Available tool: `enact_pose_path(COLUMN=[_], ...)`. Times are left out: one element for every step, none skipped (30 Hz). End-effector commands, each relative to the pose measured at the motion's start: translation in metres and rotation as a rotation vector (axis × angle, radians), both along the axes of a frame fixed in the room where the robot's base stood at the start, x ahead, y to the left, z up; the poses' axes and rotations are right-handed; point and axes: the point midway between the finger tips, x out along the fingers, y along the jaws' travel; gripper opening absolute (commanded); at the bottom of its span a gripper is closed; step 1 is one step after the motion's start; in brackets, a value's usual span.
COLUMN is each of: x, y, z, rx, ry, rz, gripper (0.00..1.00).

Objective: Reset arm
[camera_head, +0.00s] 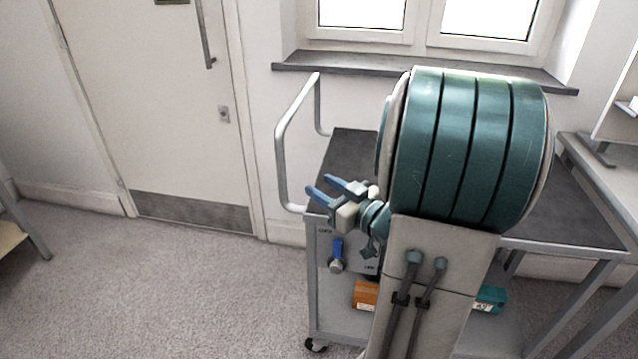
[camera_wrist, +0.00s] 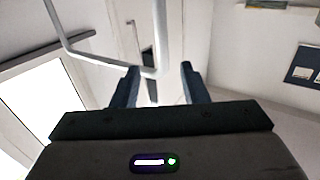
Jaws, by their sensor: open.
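My gripper (camera_head: 332,188) is open and empty, with two blue fingers pointing left. In the head view it is at the left end of the cart, near the cart's handle. My large teal arm joint hides the middle of the cart. In the wrist view my gripper (camera_wrist: 158,84) shows two dark fingers standing apart. The cart's handle (camera_wrist: 98,62) appears beyond the fingers there; whether it touches them I cannot tell.
The grey cart (camera_head: 352,146) stands below a window sill (camera_head: 430,68). An orange box (camera_head: 365,295) and a teal box (camera_head: 489,299) sit on its lower shelf. A door (camera_head: 160,100) is behind. The carpet (camera_head: 170,290) at left is clear.

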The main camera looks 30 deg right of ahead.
Motion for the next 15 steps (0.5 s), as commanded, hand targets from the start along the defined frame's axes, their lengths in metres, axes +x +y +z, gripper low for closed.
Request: enact_pose_path(x=[0.0, 0.0, 0.0, 0.0, 0.0, 0.0, 0.001, 0.002, 0.004, 0.006, 0.008, 0.012, 0.015, 0.018, 0.022], y=[0.0, 0.0, 0.0, 0.0, 0.0, 0.0, 0.0, 0.0, 0.0, 0.0, -0.001, -0.001, -0.002, -0.002, -0.004], z=[0.0, 0.0, 0.0, 0.0, 0.0, 0.0, 0.001, 0.003, 0.005, 0.008, 0.011, 0.016, 0.02, 0.024, 0.03], rx=[0.0, 0.0, 0.0, 0.0, 0.0, -0.001, -0.004, -0.008, -0.018, -0.028, -0.042, -0.064, -0.08, -0.097, -0.122], ry=[0.0, 0.0, 0.0, 0.0, 0.0, 0.001, 0.002, 0.006, 0.014, 0.023, 0.034, 0.054, 0.071, 0.09, 0.12], rz=[0.0, 0.0, 0.0, 0.0, 0.0, -0.001, -0.003, -0.008, -0.019, -0.029, -0.043, -0.067, -0.089, -0.111, -0.146], gripper=[0.4, 0.4, 0.4, 0.4, 0.4, 0.4, 0.4, 0.4, 0.4, 0.4, 0.4, 0.4, 0.4, 0.4, 0.4])
